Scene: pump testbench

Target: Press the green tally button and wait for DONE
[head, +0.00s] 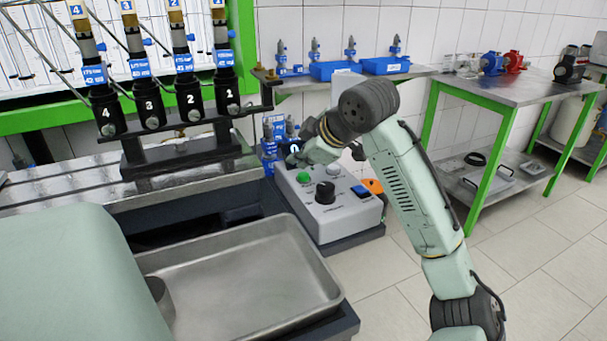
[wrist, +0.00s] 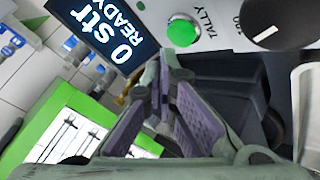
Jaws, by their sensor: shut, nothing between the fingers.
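The green tally button (head: 303,177) sits on the sloped top of a grey control box (head: 345,218). In the wrist view the button (wrist: 182,33) is beside the word TALLY, just above my fingertips in the picture. The dark display (wrist: 104,32) reads "0 str" and "READY". My gripper (wrist: 168,62) is shut and empty, with its tips close to the button; no contact is visible. In the head view my gripper (head: 294,159) is over the back left of the box, partly hidden by my wrist, and the display is mostly covered.
A black knob (head: 325,192) stands beside the button. A metal tray (head: 235,285) lies in front of the box at left. Several numbered black injectors (head: 188,100) stand in a rack at back left. A green-legged table (head: 500,90) is at right, with open floor before it.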

